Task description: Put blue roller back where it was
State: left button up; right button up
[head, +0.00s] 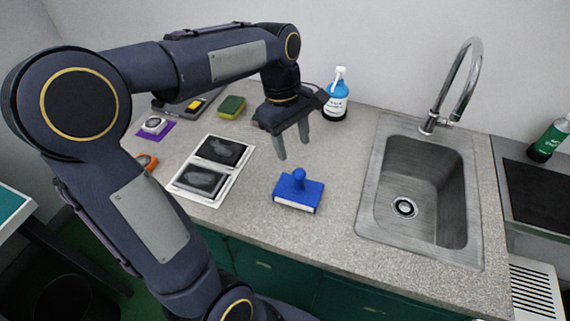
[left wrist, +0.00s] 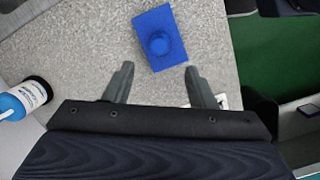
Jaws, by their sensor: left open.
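The blue roller (head: 299,190) looks like a blue block with a round knob on top and a pale lower edge. It rests on the speckled counter, left of the sink. It also shows in the left wrist view (left wrist: 159,41), beyond the fingertips. My left gripper (head: 293,147) is open and empty, above the counter and behind the roller, apart from it. Its two spread fingers show in the left wrist view (left wrist: 159,68). A white tray (head: 208,202) with two dark pads lies left of the roller. My right gripper is not in view.
A blue bottle with a white cap (head: 337,95) stands behind my left gripper, by the wall. The steel sink (head: 367,209) and its faucet (head: 433,118) are to the right. A green-yellow sponge (head: 232,107) and a purple mat (head: 142,135) lie at the back left.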

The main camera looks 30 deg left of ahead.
pick_arm(q)
jog(key=s+d+f+m+t, duration=0.1)
jog(key=s+d+m+t, duration=0.1)
jog(key=s+m, duration=0.5)
jog(key=s+d+f+m+t+h, duration=0.1)
jog(key=s+d+f+m+t, duration=0.1)
jog(key=s+m, duration=0.4)
jog(key=s+d+t, duration=0.1)
jog(key=s+d, duration=0.1)
jog(key=s, duration=0.1)
jog(key=shift+f+m+h, duration=0.3)
jog(key=shift+m, duration=0.1)
